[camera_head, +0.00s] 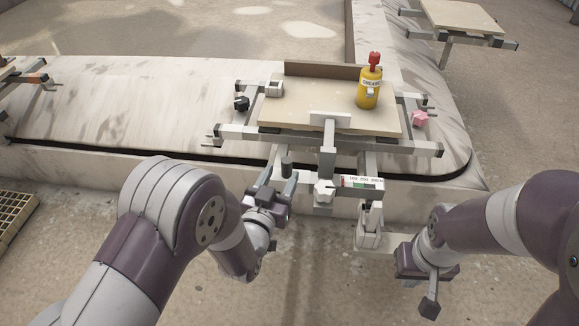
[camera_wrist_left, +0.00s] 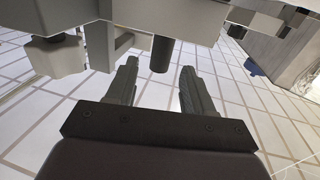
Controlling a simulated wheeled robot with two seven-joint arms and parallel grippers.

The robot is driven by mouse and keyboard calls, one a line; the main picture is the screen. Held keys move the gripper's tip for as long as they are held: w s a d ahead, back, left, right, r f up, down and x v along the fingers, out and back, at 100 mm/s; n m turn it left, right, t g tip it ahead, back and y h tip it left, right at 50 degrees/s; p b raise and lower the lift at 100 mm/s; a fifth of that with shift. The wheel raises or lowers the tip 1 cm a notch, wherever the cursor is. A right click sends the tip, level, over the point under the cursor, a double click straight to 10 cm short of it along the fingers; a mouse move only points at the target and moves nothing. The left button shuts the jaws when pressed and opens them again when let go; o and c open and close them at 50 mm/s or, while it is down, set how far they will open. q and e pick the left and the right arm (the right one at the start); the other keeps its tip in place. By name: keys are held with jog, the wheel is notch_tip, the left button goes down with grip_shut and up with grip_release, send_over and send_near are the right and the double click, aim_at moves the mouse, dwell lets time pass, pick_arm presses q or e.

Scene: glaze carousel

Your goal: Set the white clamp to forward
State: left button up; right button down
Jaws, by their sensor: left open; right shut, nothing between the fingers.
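A white faceted knob (camera_head: 324,190), which looks like the white clamp, sits on the front of the carousel below the board's middle. It also shows at the upper left of the left wrist view (camera_wrist_left: 56,57). A dark round peg (camera_head: 286,164) sticks out left of the knob, and in the left wrist view the peg (camera_wrist_left: 161,54) lies between my left fingertips' directions. My left gripper (camera_head: 278,182) is open at this peg; whether it touches is unclear. My right gripper (camera_head: 429,306) is shut and empty, low at the right, away from the knob.
A small label strip (camera_head: 362,182) with red and green parts is right of the knob; its text is unreadable. A yellow bottle (camera_head: 369,90) with a red top stands on the board (camera_head: 290,113). A black knob (camera_head: 241,103) and pink knob (camera_head: 420,118) flank it.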

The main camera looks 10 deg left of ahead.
aim_at(290, 158)
pick_arm(q)
jog(key=w+b, duration=0.1)
jog(key=w, duration=0.2)
jog(key=w+d+b, duration=0.1)
jog(key=w, duration=0.3)
jog(key=shift+d+f, duration=0.1)
jog(key=shift+d, duration=0.1)
jog(key=shift+c, duration=0.3)
grip_shut()
jog(key=shift+w+b, duration=0.35)
jog(key=shift+w, duration=1.35)
jog(key=shift+o, duration=0.3)
grip_release()
